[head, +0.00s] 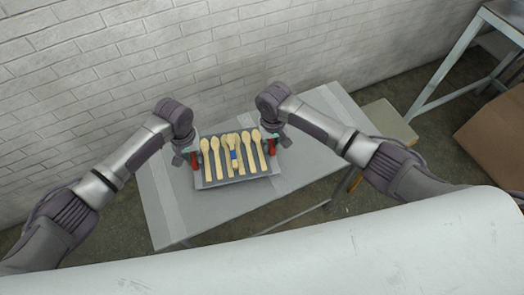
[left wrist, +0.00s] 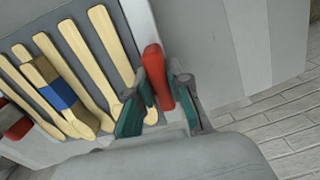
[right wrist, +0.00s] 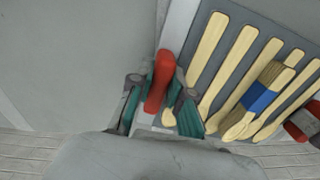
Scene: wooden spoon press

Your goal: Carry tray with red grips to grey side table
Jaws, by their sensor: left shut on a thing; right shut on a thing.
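The grey tray (head: 240,181) holds several wooden spoons (head: 216,158) and a bundle with a blue band (head: 234,158). It is over the grey side table (head: 210,222); I cannot tell whether it rests on the top or hangs just above. My left gripper (head: 188,154) is shut on the red grip (left wrist: 157,75) at the tray's left end. My right gripper (head: 275,139) is shut on the red grip (right wrist: 160,78) at the right end. In both wrist views the teal-padded fingers straddle the grips. The tray looks roughly level.
A white brick wall (head: 130,70) stands behind the table. A wooden stool-like top (head: 388,122) is beside the table's right end. A cardboard box (head: 495,140) and a metal-framed bench (head: 450,65) are at far right. A pale surface (head: 300,255) spans the near foreground.

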